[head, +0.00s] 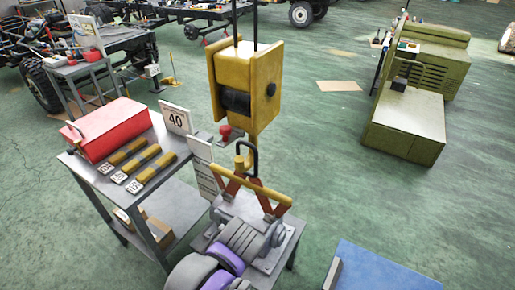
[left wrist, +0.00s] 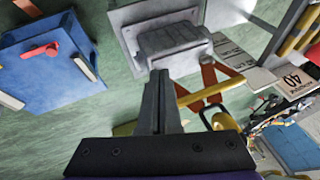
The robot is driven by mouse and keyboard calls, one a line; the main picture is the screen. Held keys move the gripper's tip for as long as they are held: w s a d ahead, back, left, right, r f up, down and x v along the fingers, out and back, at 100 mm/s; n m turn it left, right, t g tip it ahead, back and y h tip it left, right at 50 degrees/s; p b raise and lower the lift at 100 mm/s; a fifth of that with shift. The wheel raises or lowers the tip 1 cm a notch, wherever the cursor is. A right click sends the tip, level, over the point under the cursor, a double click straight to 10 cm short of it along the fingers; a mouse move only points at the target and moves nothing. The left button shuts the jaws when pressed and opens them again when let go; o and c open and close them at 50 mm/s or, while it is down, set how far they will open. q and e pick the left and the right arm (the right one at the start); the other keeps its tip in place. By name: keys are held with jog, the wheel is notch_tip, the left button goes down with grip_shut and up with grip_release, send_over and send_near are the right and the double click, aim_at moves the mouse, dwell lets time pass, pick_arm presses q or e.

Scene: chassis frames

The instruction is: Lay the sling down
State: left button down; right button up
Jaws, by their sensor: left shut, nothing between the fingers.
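The sling (head: 262,200), red-orange straps with a yellow bar, hangs at a dark shackle (head: 246,155) under the yellow hook block (head: 246,82). It is over a grey ribbed machine part (head: 245,240) on a small stand. In the left wrist view the orange straps and yellow bar of the sling (left wrist: 205,92) are just right of and beyond my left gripper (left wrist: 160,105). My left gripper is shut and empty, its fingers together; I cannot tell whether it touches the bar. In the head view its fingertips are not clear. My right gripper is not in view.
A grey side table (head: 85,172) left of the stand holds a red toolbox (head: 110,128), three yellow-brown strips with labels, and a "40" card (head: 175,118). A blue surface (head: 385,268) is at the lower right. An olive machine (head: 405,125) stands at the right, with open green floor between.

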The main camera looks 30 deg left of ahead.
pick_arm(q)
jog(key=w+a+r+m+y+b, duration=0.2)
jog(key=w+a+y, duration=0.2)
jog(key=w, duration=0.4)
jog(key=m+t+y+b, duration=0.2)
jog(key=m+y+b, duration=0.15)
jog(key=y, duration=0.55)
send_near(252, 141)
jog(key=d, duration=0.1)
jog(key=s+d, duration=0.1)
jog(key=d, duration=0.1)
jog(key=shift+s+d+r+n, duration=0.25)
jog(key=shift+n, duration=0.1)
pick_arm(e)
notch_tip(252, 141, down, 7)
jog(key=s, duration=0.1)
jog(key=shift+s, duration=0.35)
pick_arm(q)
jog(key=x, duration=1)
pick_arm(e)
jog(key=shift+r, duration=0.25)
pick_arm(q)
jog(key=shift+s, duration=0.1)
